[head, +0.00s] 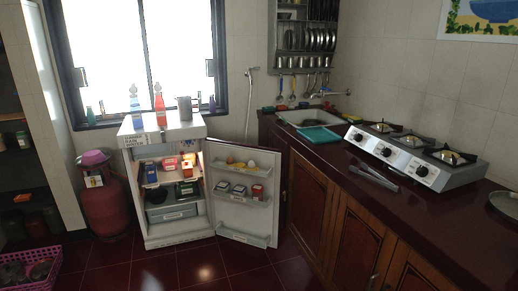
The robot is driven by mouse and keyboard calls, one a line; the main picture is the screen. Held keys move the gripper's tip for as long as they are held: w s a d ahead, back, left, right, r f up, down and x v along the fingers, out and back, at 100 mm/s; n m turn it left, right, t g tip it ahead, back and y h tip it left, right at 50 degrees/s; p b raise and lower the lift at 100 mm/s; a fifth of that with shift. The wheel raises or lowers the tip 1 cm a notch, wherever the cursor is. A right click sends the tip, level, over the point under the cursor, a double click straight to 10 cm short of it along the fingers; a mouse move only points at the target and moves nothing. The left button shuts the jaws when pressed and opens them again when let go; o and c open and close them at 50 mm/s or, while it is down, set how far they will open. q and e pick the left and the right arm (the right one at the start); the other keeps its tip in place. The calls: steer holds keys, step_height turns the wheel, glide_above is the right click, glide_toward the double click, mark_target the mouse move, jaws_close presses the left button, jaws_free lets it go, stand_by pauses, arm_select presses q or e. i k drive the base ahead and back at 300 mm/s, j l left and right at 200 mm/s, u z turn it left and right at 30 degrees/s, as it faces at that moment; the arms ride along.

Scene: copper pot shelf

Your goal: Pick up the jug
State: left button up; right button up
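A grey, upright vessel that looks like the jug (185,108) stands on top of the small white fridge (161,129), near its right back corner. Its handle cannot be made out at this size. A red bottle (160,108) and a clear bottle with a light label (135,108) stand to its left on the same top. Neither of my grippers is in view.
The fridge door (240,195) hangs open to the right, towards the dark counter (440,210). A gas stove (415,155) and a sink (308,116) are on the counter. A red gas cylinder (104,200) stands left of the fridge.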

mark_target(185, 106)
steer(key=i, duration=2.1)
